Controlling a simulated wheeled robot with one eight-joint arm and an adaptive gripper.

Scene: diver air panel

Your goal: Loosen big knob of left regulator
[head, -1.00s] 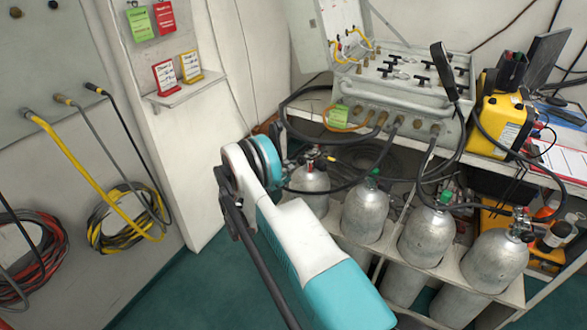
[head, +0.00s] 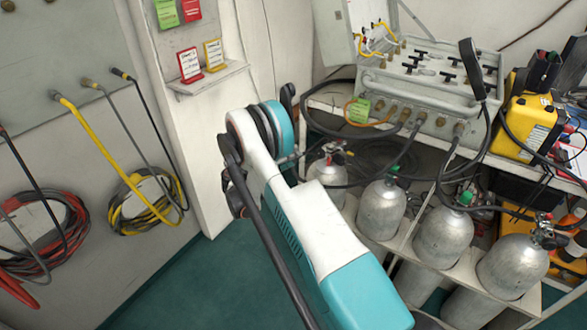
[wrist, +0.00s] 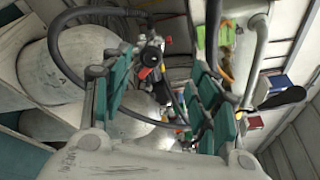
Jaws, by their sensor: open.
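The left regulator (head: 338,151), with red and dark parts, sits on top of the leftmost grey cylinder (head: 328,172) in the head view. In the wrist view a regulator with black, red and metal parts (wrist: 150,58) shows between and beyond my fingers. Which of its parts is the big knob is too small to tell. My gripper (wrist: 158,70) is open, its teal-padded fingers apart with nothing held between them. The regulator appears farther off than the fingertips. In the head view my arm hides the gripper.
More cylinders (head: 443,240) stand in a white rack to the right. A grey panel case (head: 425,85) with hoses lies on the shelf above. A dark hose (wrist: 62,55) curves past my left finger in the wrist view. Green floor (head: 225,270) is free at the left.

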